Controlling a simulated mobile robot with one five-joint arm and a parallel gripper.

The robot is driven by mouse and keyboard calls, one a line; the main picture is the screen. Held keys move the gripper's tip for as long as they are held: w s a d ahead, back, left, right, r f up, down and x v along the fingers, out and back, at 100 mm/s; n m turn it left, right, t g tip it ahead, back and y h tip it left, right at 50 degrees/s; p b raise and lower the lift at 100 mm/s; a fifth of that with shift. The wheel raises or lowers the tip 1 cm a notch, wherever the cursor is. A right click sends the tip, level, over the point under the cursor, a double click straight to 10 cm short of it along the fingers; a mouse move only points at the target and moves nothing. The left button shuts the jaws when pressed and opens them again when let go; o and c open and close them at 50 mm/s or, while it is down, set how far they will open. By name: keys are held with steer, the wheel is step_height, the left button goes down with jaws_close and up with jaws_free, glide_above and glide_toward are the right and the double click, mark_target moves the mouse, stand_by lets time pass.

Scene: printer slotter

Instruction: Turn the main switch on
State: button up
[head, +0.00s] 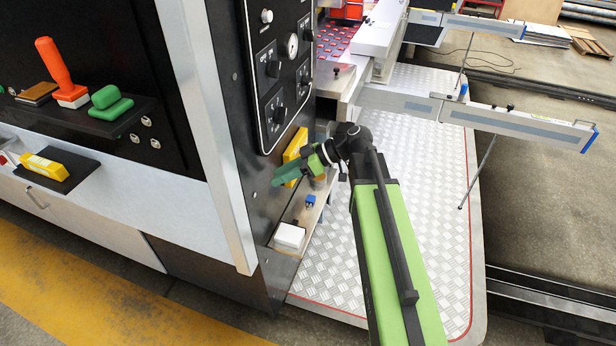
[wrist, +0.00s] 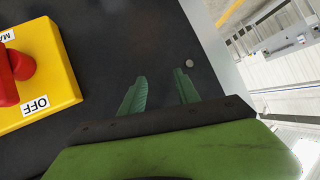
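The main switch is a yellow plate (wrist: 52,85) with a red knob (wrist: 18,68), on the dark panel at the left edge of the wrist view. It carries an OFF label and a partly cut-off label starting "MA". In the head view the yellow plate (head: 297,143) is partly hidden behind my gripper (head: 281,174), and the knob cannot be made out. In the wrist view my gripper (wrist: 160,76) has its two green fingers apart with nothing between them. They point at the bare panel to the right of the switch, clear of the plate.
A dial panel (head: 283,75) with black knobs is above the switch. A narrow shelf (head: 310,218) below holds a white box (head: 289,236) and a small blue item (head: 310,201). A pale vertical post (head: 215,130) stands left of the panel. Metal tread plate (head: 425,190) lies to the right.

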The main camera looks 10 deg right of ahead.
steer(key=w+d+f+m+t+y+b, duration=0.1)
steer(key=w+d+f+t+b, duration=0.15)
steer(key=d+b, duration=0.45)
steer(key=w+d+f+t+y+b, duration=0.1)
steer(key=d+f+t+b, duration=0.3)
steer(key=d, duration=0.6)
steer(key=w+d+f+m+t+y+b, duration=0.1)
steer(key=w+d+f+b, duration=0.15)
steer(key=d+b, duration=0.45)
steer(key=x, duration=1)
steer(key=p+x, duration=0.1)
steer(key=x, duration=0.5)
steer(key=shift+a+r, duration=0.1)
steer(key=shift+r, duration=0.2)
jaws_close()
